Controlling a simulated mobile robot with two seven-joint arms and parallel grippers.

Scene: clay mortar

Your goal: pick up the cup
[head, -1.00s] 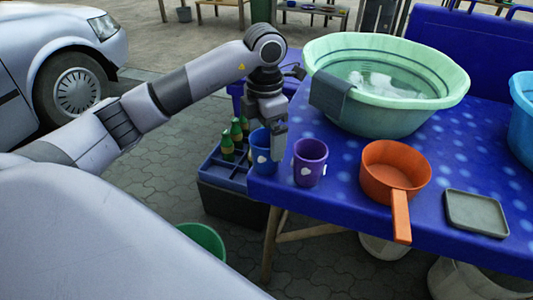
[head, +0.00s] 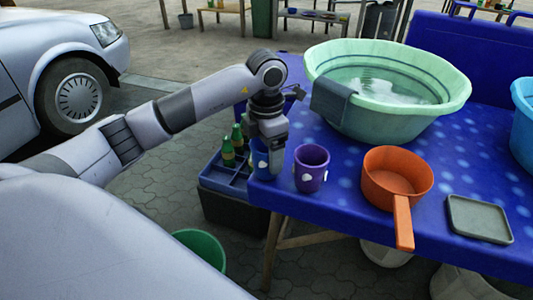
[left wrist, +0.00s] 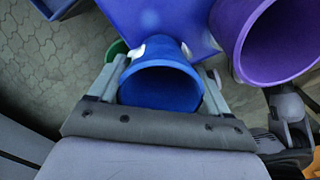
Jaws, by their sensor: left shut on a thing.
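The blue cup (head: 259,161) stands at the near left corner of the blue table (head: 345,205). My left gripper (head: 269,165) points down over it and partly hides it. In the left wrist view the open mouth of the blue cup (left wrist: 160,87) shows between the two fingers of my left gripper (left wrist: 160,80). The gripper is shut on the cup, one finger on each side. A purple cup (head: 311,170) with white marks stands upright just to the right of the gripper, and it also shows in the left wrist view (left wrist: 258,35). My right gripper is not in view.
A green basin (head: 385,118) of water with a grey cloth (head: 331,101) on its rim stands behind. An orange pan (head: 397,165) and a grey tray (head: 478,217) are to the right. A bottle crate (head: 212,187) sits left of the table, a green bucket (head: 203,247) below.

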